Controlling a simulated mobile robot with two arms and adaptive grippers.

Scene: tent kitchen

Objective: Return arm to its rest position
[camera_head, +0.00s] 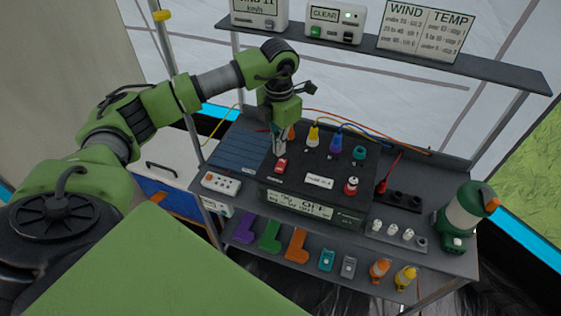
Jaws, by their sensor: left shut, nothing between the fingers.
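My left arm comes in from the left and reaches over the rack. My left gripper (279,150) points down over the black panel box (340,181), shut and empty. Its fingertips are close above a red switch (280,166) on the box's top; I cannot tell whether they touch it. The fingers hide part of the box's back left corner and an orange plug (291,132) partly. My right gripper is not in view.
Yellow (313,137), blue (336,144) and teal (360,153) plugs stand on the box. A shelf (366,62) with display boxes runs above. The lower shelf holds coloured parts, including an orange bracket (297,245).

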